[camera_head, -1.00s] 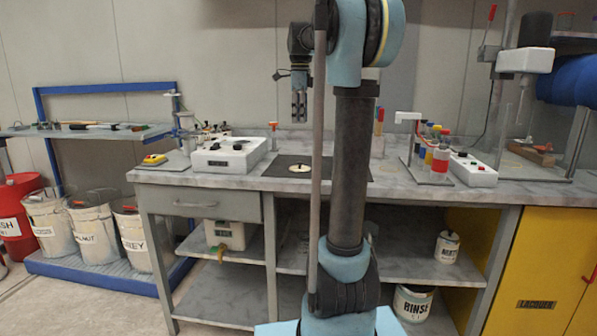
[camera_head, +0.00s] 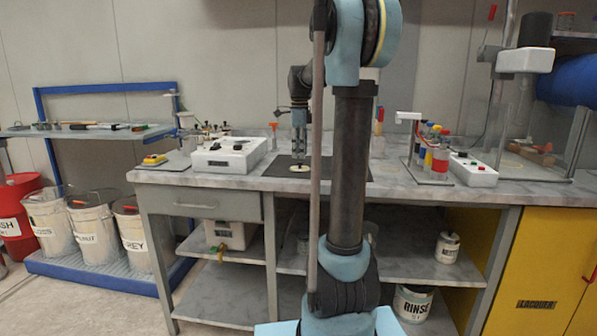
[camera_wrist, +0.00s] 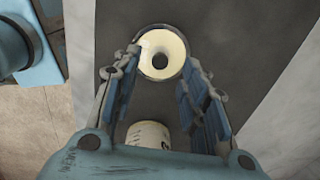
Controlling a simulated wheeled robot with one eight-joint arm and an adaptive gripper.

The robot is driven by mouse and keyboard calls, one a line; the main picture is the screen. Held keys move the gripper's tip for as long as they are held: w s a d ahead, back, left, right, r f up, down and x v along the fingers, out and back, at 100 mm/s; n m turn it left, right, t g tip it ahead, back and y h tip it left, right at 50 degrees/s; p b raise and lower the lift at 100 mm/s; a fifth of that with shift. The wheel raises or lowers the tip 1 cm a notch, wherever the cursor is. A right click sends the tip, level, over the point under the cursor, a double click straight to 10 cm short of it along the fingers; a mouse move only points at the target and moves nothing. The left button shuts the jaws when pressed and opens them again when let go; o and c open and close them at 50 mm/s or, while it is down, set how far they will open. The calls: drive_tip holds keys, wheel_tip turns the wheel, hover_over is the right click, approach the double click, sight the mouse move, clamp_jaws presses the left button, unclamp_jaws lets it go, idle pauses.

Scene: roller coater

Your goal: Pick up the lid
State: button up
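The lid is a round cream disc with a dark round centre. In the head view the lid (camera_head: 299,168) lies flat on a dark mat (camera_head: 275,170) on the bench. In the wrist view the lid (camera_wrist: 149,44) shows at the fingertips, with its dark centre between them. My gripper (camera_head: 299,154) points down just above the lid in the head view. In the wrist view my gripper (camera_wrist: 161,62) is open, a finger on each side. I cannot tell whether the fingers touch the lid.
A cream container (camera_wrist: 148,134) with dark lettering shows between the finger bases in the wrist view; my arm appears to hide it in the head view. A white control box (camera_head: 228,156) stands left. A rack of coloured bottles (camera_head: 428,150) stands right.

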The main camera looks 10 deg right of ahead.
sight(300, 162)
drive_tip(key=shift+w+f, duration=0.1)
drive_tip(key=shift+f, duration=2.15)
drive_tip(key=shift+c, duration=0.6)
drive_tip(key=c, duration=0.8)
